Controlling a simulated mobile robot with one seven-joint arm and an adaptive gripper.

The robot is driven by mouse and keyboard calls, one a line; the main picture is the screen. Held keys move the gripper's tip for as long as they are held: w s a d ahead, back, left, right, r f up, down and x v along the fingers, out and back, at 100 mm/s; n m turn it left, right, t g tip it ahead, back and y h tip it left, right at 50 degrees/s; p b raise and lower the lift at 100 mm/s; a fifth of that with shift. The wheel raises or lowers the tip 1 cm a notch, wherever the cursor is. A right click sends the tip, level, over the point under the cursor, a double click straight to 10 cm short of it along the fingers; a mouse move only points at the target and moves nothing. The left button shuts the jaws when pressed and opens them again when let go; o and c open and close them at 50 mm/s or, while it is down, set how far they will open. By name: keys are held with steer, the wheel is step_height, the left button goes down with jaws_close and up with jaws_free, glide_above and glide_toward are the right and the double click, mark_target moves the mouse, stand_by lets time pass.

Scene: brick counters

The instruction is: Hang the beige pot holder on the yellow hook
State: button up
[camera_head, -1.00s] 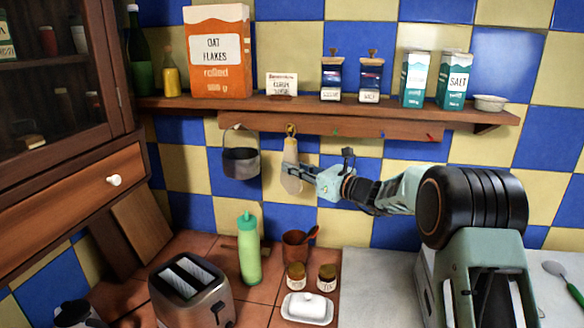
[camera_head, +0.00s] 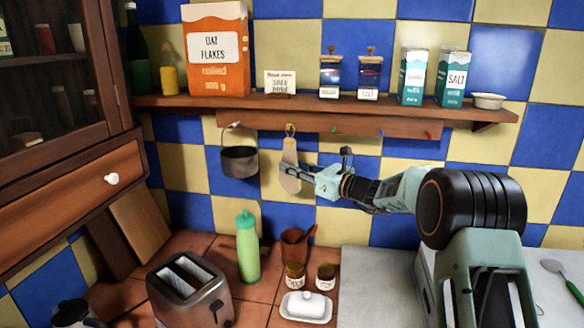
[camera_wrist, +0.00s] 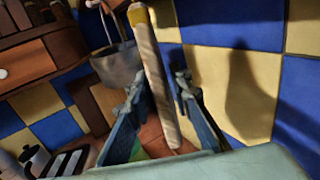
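The beige pot holder (camera_head: 290,152) hangs below the yellow hook (camera_head: 290,129) on the wooden rail, its top at the hook. Whether its loop is fully over the hook is too small to tell. My gripper (camera_head: 288,172) is at the holder's lower part, reaching in from the right. In the wrist view the holder (camera_wrist: 157,85) appears nearly edge-on and a little tilted between my two fingers (camera_wrist: 159,90). The fingers stand apart, with a visible gap on the right side of the holder.
A dark metal pot (camera_head: 240,161) hangs just left of the holder. The shelf (camera_head: 330,104) above carries boxes and jars. A green bottle (camera_head: 247,250), a brown cup (camera_head: 295,246) and a toaster (camera_head: 190,287) stand below.

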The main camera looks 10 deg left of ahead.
steer(key=shift+o, duration=1)
